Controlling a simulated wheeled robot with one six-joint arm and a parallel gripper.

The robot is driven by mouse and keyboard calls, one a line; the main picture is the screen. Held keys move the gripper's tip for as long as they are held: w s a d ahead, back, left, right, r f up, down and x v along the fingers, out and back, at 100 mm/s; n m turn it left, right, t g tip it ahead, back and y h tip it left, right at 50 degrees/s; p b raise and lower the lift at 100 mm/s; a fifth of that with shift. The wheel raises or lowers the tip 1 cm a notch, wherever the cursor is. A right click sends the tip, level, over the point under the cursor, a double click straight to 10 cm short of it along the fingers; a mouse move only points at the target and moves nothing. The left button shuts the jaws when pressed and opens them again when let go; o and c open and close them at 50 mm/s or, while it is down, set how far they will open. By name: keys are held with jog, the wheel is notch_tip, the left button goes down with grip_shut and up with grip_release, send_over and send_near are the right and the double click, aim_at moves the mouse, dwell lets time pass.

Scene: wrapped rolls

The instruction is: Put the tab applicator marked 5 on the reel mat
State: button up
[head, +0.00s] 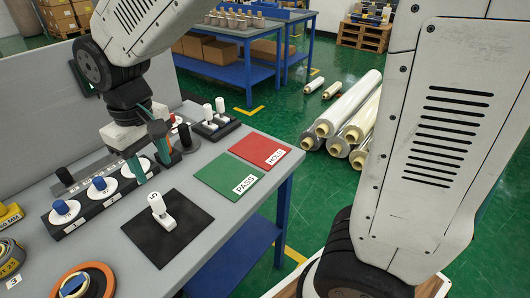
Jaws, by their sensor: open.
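The white tab applicator marked 5 (163,213) is on the black mat (150,243), which looks like the reel mat. Its numbered face points up and to the left, and its foot rests on the mat. My gripper (152,171), with teal fingers, is open and empty above the table, behind the applicator in the head view. It is apart from the applicator and in front of the rack of white discs. It partly hides that rack.
A black rack (68,228) with white discs and blue knobs stands left of the mat. A black holder (215,131) with white-topped tools is behind. Green PASS (226,176) and red HOLD (258,148) mats lie clear at right. An orange reel (103,279) is in front.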

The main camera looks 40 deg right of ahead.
jog(key=s+d+r+m, duration=0.2)
jog(key=s+d, duration=0.7)
jog(key=s+d+r+m+t, duration=0.1)
jog(key=s+d+r+m, duration=0.2)
jog(key=s+d, duration=0.6)
jog(key=shift+s+d, duration=0.3)
jog(key=shift+s, duration=0.15)
jog(key=shift+c, duration=1.2)
jog(key=shift+a, duration=0.15)
